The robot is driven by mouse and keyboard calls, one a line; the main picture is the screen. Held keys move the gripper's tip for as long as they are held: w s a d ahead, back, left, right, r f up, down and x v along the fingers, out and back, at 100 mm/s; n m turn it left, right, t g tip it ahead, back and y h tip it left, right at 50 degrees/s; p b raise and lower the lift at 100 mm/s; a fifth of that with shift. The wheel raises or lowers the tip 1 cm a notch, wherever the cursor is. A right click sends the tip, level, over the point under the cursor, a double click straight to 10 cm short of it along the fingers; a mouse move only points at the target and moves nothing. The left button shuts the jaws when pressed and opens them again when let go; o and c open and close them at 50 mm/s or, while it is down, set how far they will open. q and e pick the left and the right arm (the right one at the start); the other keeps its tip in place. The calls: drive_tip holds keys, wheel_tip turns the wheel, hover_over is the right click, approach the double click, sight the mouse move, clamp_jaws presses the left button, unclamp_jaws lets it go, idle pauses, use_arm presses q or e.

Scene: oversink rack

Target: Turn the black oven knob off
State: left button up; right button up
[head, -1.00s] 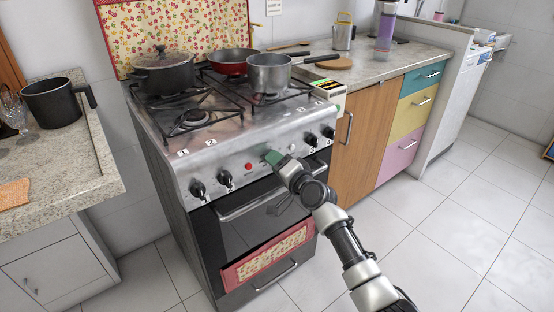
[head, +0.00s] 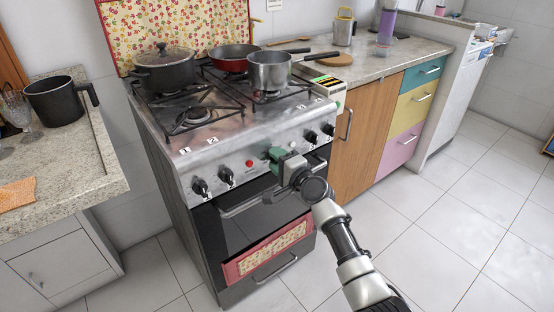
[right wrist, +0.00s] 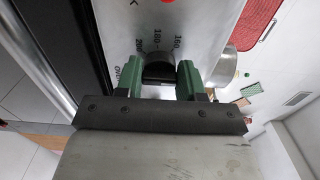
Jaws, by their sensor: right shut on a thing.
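The black oven knob (right wrist: 158,70) shows in the right wrist view, on the stove's front panel, with printed temperature marks around it, 160 and 180 and 200 among them. The green fingers of my right gripper (right wrist: 159,80) stand on either side of it, shut on it. In the head view my right gripper (head: 276,158) is at the middle of the stove's front panel (head: 240,166), right of the red button (head: 249,163), and it hides this knob. My left gripper is not in view.
Black burner knobs sit left (head: 200,186) and right (head: 312,136) of my gripper. The oven door handle (head: 247,203) runs below. Pots, including a steel saucepan (head: 270,70), stand on the cooktop. The tiled floor (head: 440,230) at the right is clear.

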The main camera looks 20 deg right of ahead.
drive_tip(key=o, duration=0.9)
drive_tip(key=shift+s+d, duration=0.1)
drive_tip(key=shift+s, duration=0.1)
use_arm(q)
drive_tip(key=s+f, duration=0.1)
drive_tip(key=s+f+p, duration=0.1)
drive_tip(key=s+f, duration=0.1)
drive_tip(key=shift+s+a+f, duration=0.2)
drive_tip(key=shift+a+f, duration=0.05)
use_arm(e)
drive_tip(key=v, duration=1)
drive_tip(key=shift+s, duration=0.2)
